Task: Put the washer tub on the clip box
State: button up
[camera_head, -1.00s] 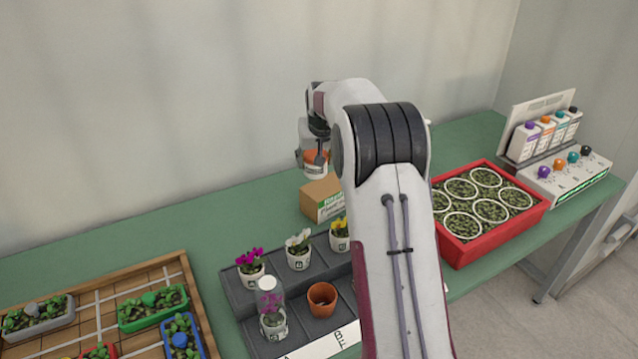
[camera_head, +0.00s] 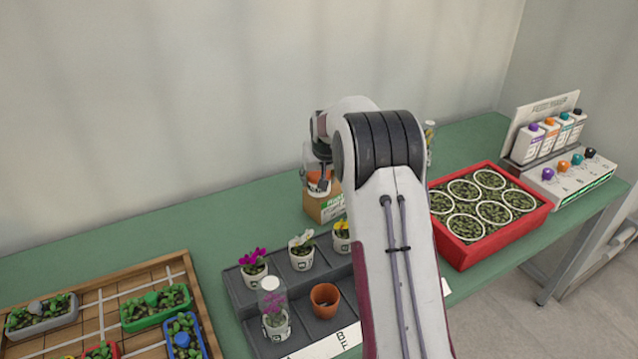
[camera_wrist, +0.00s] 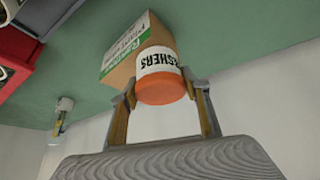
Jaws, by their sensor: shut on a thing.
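The washer tub (camera_wrist: 158,65) has a white label with dark lettering and an orange end facing the wrist camera. My gripper (camera_wrist: 162,88) is shut on it, one finger on each side. The clip box (camera_wrist: 120,58) is a brown carton with a green and white label, directly beyond the tub in the wrist view. In the head view the tub (camera_head: 318,181) is at the top of the box (camera_head: 324,208), under my gripper (camera_head: 322,168). I cannot tell whether tub and box touch. My arm hides part of the area to the right.
A dark tray (camera_head: 239,290) with potted orchids and a terracotta pot (camera_head: 325,299) lies in front of the box. A red crate (camera_head: 470,256) is right of my arm. A wooden tray (camera_head: 192,283) is at left. The green bench is clear left of the box.

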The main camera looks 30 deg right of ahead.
jog(key=shift+f, duration=0.85)
jog(key=shift+f, duration=0.15)
jog(key=o, duration=1.1)
jog(key=shift+v, duration=6.1)
jog(key=shift+w, duration=0.1)
